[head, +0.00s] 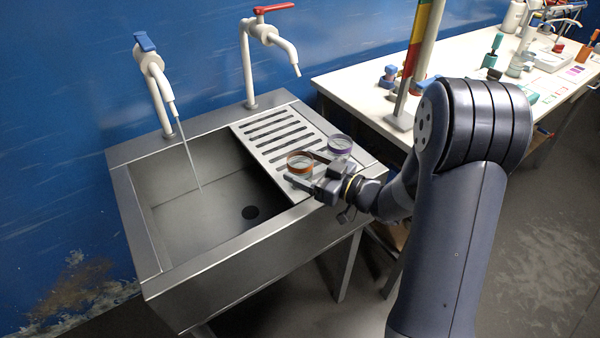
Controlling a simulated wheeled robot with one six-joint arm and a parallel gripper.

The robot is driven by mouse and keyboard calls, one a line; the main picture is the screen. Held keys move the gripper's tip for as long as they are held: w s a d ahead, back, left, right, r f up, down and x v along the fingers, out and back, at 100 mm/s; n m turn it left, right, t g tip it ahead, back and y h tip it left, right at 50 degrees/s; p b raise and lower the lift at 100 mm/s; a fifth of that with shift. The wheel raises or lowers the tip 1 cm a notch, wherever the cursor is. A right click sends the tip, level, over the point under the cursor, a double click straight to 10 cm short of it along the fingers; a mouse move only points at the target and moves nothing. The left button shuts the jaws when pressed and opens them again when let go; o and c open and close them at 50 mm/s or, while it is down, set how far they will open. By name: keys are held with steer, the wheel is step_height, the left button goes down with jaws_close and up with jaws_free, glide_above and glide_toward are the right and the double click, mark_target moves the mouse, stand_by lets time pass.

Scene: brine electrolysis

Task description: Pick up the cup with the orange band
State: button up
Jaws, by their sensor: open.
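The cup with the orange band (300,161) stands upright on the slotted drainboard at the right of the sink. It looks clear below its band. My gripper (306,170) is open at this cup, with one finger in front of it and the other behind or beside it. I cannot tell whether the fingers touch it. A second clear cup with a purple band (340,142) stands just behind and to the right, close to my gripper.
The steel sink (135,225) has an open basin on the left, with water running from the blue-handled tap (153,70). A red-handled tap (268,30) rises behind the drainboard (262,142). A white bench (350,85) with several lab items lies to the right.

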steer(key=shift+x, duration=0.95)
steer(key=c, duration=1.2)
